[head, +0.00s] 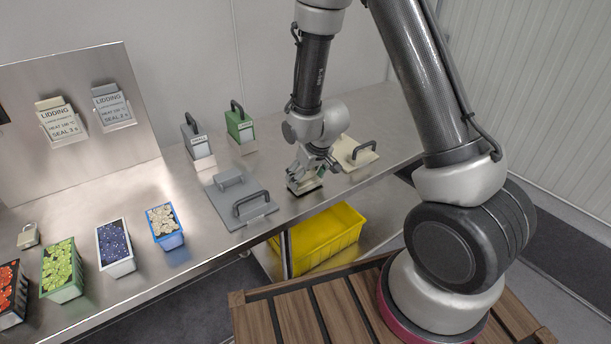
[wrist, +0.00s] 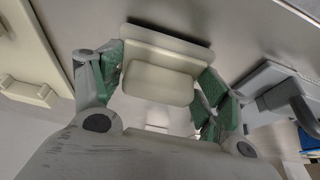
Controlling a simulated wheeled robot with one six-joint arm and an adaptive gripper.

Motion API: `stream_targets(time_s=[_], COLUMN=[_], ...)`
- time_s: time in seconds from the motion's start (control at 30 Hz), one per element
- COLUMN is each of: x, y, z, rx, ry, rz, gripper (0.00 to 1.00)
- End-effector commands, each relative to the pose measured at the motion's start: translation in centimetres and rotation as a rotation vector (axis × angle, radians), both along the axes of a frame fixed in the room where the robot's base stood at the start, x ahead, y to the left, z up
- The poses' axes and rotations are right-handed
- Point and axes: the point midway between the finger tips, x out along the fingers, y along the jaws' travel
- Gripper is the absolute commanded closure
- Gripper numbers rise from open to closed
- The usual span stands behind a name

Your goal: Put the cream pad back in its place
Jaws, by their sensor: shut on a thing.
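My gripper (head: 306,178) is shut on the cream pad (wrist: 158,84), with green-lined fingers on both sides of it in the wrist view. The pad is a cream block with a wider cream slab behind it. In the head view it is mostly hidden under the fingers, low over the steel table; I cannot tell whether it touches. The cream board (head: 344,144) with a dark handle lies to the right of my gripper, partly behind the wrist. In the wrist view the cream board (wrist: 12,50) is at the left, with a raised cream block on it.
A grey board (head: 224,206) with a dark handle and a raised grey block lies just left of my gripper. Grey and green handled blocks (head: 240,128) stand behind. Several filled tubs (head: 115,262) are at the left. A yellow crate (head: 318,243) sits below the table edge.

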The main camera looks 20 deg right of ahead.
Motion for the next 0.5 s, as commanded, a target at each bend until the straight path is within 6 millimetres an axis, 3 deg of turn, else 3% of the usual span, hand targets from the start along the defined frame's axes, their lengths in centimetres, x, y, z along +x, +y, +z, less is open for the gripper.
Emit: stream_targets(time_s=[0.37,0.4,0.5], x=[0.04,0.04,0.05], y=[0.0,0.0,0.0], z=[-0.48,-0.56,-0.51], rx=[0.0,0.0,0.001], ry=[-0.001,-0.001,-0.002], rz=[0.0,0.0,0.0], gripper=[0.58,0.23,0.05])
